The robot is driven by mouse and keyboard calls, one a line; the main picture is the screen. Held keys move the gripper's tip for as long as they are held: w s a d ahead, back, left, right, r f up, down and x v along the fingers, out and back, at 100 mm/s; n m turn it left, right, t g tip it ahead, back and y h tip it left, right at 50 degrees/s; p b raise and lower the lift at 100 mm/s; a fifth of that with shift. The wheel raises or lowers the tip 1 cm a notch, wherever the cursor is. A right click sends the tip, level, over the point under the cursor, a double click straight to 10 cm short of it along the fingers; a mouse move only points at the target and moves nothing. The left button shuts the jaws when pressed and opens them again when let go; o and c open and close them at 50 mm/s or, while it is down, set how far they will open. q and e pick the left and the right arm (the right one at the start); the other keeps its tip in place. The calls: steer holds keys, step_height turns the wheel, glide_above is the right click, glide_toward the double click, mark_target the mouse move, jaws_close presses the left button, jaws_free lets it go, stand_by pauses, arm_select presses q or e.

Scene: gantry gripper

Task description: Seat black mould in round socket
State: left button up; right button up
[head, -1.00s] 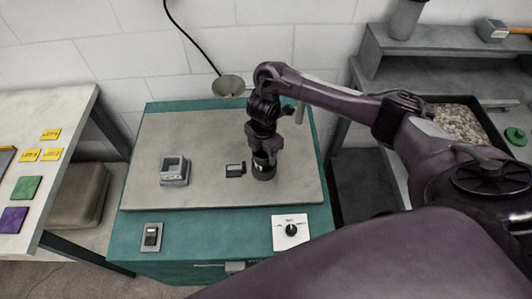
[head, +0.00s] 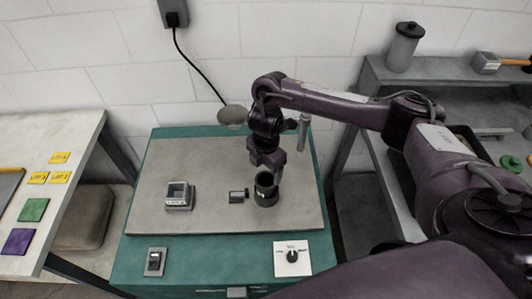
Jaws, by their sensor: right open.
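The black mould (head: 265,192) is a dark round cup with an open top. It stands upright on the right part of the grey plate in the head view. The round socket cannot be told apart from the mould or the plate around it, so I cannot tell whether the mould sits in it. My right gripper (head: 267,168) points down just above and behind the mould's rim. It is open, and its fingertips partly overlap the mould's far edge in the picture. My left gripper is out of view.
A small grey-and-black fixture (head: 238,196) lies just left of the mould. A square grey holder (head: 179,196) stands further left on the grey plate (head: 215,220). A switch (head: 155,262) and a dial (head: 292,258) are on the teal bench front.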

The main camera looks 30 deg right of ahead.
step_height(320, 180, up, 6)
steer(key=shift+f+p, duration=0.2)
steer(key=shift+p, duration=0.35)
steer(key=shift+s+f, duration=0.1)
steer(key=shift+s, duration=0.05)
